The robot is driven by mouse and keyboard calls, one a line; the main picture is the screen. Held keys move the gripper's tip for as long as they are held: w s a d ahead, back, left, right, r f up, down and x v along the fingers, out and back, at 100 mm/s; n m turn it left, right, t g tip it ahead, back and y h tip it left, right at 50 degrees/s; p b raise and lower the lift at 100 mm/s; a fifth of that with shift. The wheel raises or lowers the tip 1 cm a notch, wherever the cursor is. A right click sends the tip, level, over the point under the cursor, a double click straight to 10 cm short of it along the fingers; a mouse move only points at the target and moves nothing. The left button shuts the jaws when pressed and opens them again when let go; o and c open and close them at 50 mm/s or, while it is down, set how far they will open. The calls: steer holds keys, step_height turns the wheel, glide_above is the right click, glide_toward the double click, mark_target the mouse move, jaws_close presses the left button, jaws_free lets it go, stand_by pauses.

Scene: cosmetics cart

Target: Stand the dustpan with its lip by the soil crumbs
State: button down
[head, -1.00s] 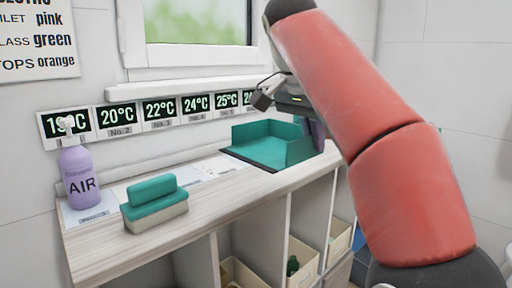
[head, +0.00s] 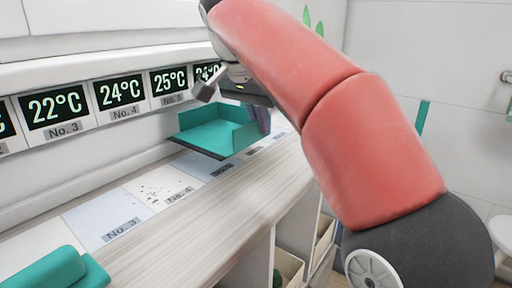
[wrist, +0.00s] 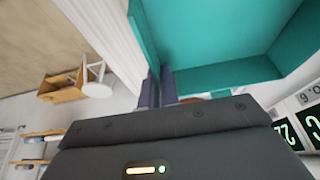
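The teal dustpan (head: 215,133) with a dark lip (head: 198,149) is above the far part of the counter, its lip toward the soil crumbs (head: 165,190). The crumbs lie scattered on a white card marked No. 4, nearer and left of the lip. A gap shows between lip and crumbs. I cannot tell whether the pan touches the counter. My gripper (head: 262,120) is shut on the dustpan's right wall. In the wrist view, the purple fingers (wrist: 159,88) pinch the teal wall (wrist: 143,30).
Temperature signs (head: 120,92) line the wall behind. Bins (head: 288,268) sit in the shelves below. The counter's front strip is clear.

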mark_target(258, 139)
steer(key=shift+f+b, duration=0.9)
steer(key=shift+f, duration=1.7)
steer(key=c, duration=2.1)
jaws_free()
steer(key=shift+f, duration=0.2)
steer(key=o, duration=0.5)
steer(key=shift+c, duration=0.2)
steer(key=shift+r, duration=0.1)
steer(key=p+v, duration=0.2)
steer(key=v, duration=0.5)
steer(key=shift+s+r+p, duration=0.1)
steer(key=shift+r+p, duration=0.2)
